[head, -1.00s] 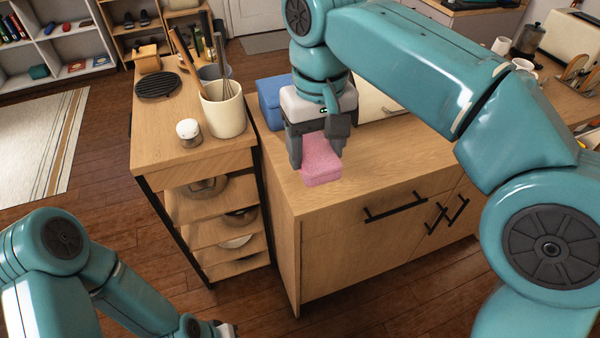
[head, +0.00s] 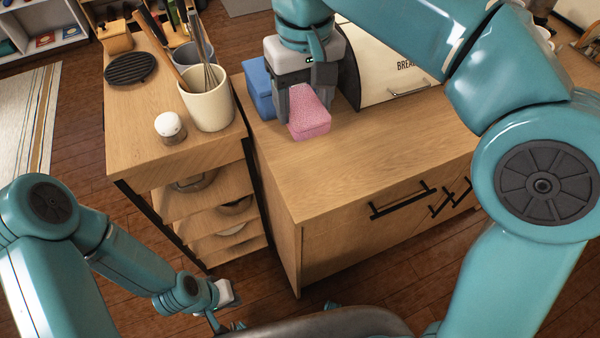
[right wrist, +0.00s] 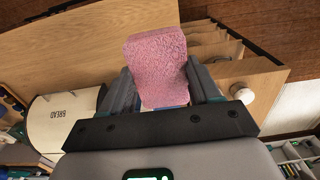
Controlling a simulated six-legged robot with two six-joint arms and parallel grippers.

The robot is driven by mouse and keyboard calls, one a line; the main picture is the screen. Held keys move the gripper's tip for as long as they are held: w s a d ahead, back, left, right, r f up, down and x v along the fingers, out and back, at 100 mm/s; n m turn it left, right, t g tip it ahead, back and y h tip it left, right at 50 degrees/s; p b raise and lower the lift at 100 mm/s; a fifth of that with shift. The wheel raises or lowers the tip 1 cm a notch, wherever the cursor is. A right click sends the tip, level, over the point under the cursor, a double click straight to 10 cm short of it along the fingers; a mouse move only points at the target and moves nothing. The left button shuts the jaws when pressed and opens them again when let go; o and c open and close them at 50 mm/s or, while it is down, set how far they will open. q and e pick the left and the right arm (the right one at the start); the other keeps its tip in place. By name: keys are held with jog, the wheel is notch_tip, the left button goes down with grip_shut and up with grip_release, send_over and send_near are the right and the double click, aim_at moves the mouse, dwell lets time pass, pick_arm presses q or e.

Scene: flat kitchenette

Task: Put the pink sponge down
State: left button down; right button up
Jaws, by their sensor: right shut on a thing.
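The pink sponge (head: 310,115) is a block held between the fingers of my right gripper (head: 300,104), over the wooden counter (head: 350,175) in the head view. In the right wrist view the sponge (right wrist: 157,62) sits between the two dark fingers of the right gripper (right wrist: 163,92), which are shut on it. I cannot tell whether its underside touches the counter. My left gripper (head: 228,308) is low in the head view, partly hidden, and its jaws cannot be made out.
A blue box (head: 258,88) stands close to the left of the sponge. The bread box (head: 388,75) stands behind and right. A side unit at left holds a utensil crock (head: 209,107), a shaker (head: 170,128) and a black trivet (head: 131,68). The counter's front is clear.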

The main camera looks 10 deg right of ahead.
jog(key=shift+s+a+f, duration=0.1)
jog(key=shift+s+f, duration=0.05)
jog(key=shift+f, duration=0.05)
notch_tip(320, 180, down, 19)
jog(key=b, duration=0.3)
jog(key=shift+s+r, duration=0.1)
jog(key=shift+r, duration=0.05)
jog(key=shift+f, duration=0.45)
jog(key=o, duration=1)
jog(key=shift+f, duration=0.15)
